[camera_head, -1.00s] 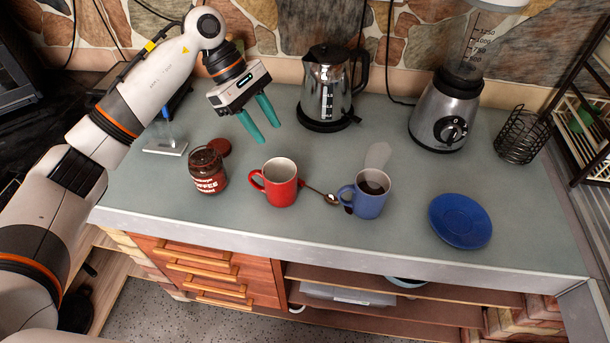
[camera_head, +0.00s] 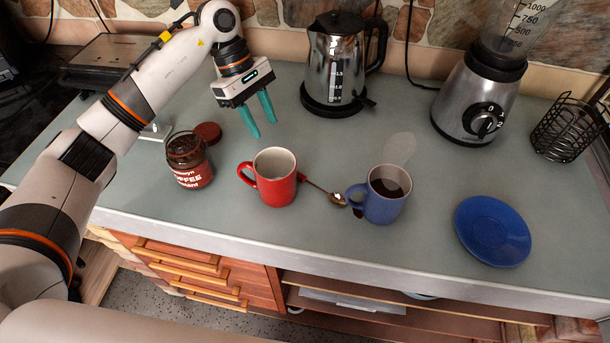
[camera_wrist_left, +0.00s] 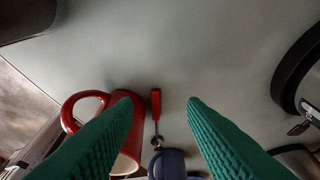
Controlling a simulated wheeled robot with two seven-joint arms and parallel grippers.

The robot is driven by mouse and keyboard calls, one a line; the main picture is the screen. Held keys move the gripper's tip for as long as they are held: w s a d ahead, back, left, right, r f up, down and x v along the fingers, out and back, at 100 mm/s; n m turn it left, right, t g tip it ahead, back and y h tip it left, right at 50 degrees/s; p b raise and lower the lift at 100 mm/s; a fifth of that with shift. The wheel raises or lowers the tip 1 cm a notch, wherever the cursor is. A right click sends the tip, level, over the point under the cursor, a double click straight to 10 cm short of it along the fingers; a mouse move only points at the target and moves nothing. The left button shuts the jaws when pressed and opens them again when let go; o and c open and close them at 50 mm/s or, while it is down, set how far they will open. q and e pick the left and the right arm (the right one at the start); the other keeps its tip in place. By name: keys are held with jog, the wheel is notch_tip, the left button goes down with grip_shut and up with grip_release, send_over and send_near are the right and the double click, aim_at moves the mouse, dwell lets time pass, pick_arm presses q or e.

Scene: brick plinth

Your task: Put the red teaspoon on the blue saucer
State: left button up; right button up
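The red teaspoon (camera_head: 324,191) lies on the counter between the red mug and the blue mug, its red handle toward the red mug and its metal bowl next to the blue mug. Its red handle (camera_wrist_left: 155,104) also shows in the left wrist view, between my fingers. The blue saucer (camera_head: 492,231) lies empty on the right of the counter. My left gripper (camera_head: 258,115) is open and empty, above the counter behind the red mug. Its green fingers (camera_wrist_left: 160,100) are wide apart in the left wrist view. My right gripper is not in view.
The red mug (camera_head: 274,177) and the blue mug (camera_head: 382,195), with dark liquid, flank the teaspoon. A coffee jar (camera_head: 189,161) stands at left, a kettle (camera_head: 334,65) behind, and a blender (camera_head: 478,105) and wire holder (camera_head: 566,130) at right. The counter before the kettle is clear.

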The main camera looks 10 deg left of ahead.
pick_arm(q)
jog(key=shift+s+p+x, duration=0.25)
jog(key=shift+p+x, duration=0.05)
jog(key=shift+x, duration=0.95)
jog(key=shift+d+f, duration=0.35)
jog(key=shift+f, duration=0.15)
jog(key=f, duration=0.1)
jog(key=s+d+f+p, duration=0.1)
jog(key=d+f+p, duration=0.1)
jog(key=shift+s+f, duration=0.25)
jog(key=shift+s, duration=0.15)
jog(key=shift+f, duration=0.4)
jog(key=shift+f, duration=0.1)
grip_shut()
